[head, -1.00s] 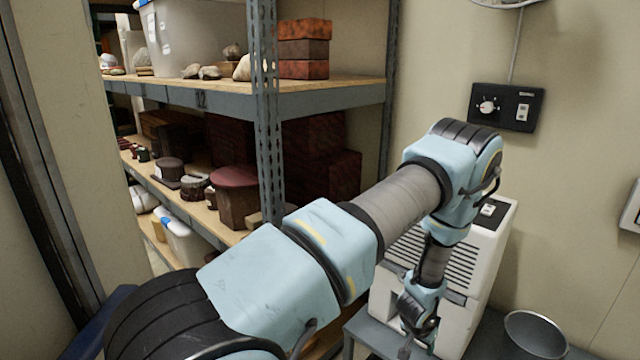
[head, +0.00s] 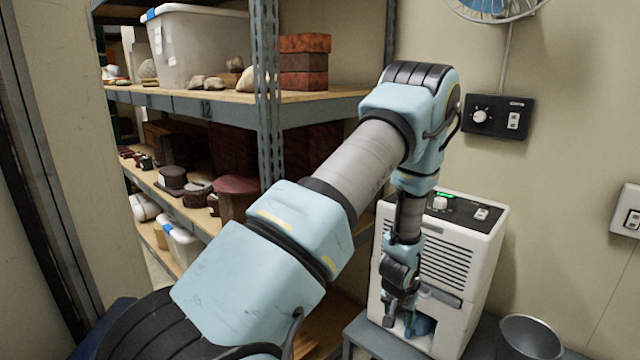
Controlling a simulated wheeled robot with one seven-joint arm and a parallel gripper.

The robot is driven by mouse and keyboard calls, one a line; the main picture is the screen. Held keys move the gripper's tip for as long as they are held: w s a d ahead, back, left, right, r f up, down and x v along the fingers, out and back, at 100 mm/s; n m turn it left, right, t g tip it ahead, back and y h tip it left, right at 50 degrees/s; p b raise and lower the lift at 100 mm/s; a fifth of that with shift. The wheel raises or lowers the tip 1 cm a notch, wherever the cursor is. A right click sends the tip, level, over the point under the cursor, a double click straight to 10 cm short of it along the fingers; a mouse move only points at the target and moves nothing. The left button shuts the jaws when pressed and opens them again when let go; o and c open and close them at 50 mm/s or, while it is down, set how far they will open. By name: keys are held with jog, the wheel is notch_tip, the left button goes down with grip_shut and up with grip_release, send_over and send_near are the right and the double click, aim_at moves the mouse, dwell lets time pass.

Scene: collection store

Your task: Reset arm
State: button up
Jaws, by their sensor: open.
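My arm reaches forward from the lower left, its elbow raised and its forearm hanging down. My gripper (head: 399,318) points downward in front of the white dehumidifier-like machine (head: 474,260), near a dark opening low in its front. The jaws are open; the fingers are small here, and I see nothing held between them. Something blue (head: 422,325) shows at the opening just right of the fingers. Whether the fingers touch the machine cannot be told.
The machine stands on a grey stand (head: 362,334). A metal bin (head: 530,338) is to its right. Metal shelving (head: 268,110) with boxes and stones stands at left, close to my arm. A black control box (head: 498,117) and a switch (head: 627,212) are on the wall.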

jog(key=w+a+r+n+y, duration=0.1)
jog(key=a+r+n, duration=0.1)
jog(key=a+r, duration=0.75)
jog(key=s+a+r+n+g, duration=0.1)
jog(key=s+a+r, duration=0.5)
jog(key=a+r, duration=0.3)
jog(key=s+a+r+n+y, duration=0.1)
jog(key=s+a+r+n, duration=0.1)
jog(key=s+a+r, duration=0.5)
jog(key=shift+a+r+n+g, duration=0.3)
jog(key=shift+a+r+g, duration=0.1)
jog(key=shift+a+r, duration=0.55)
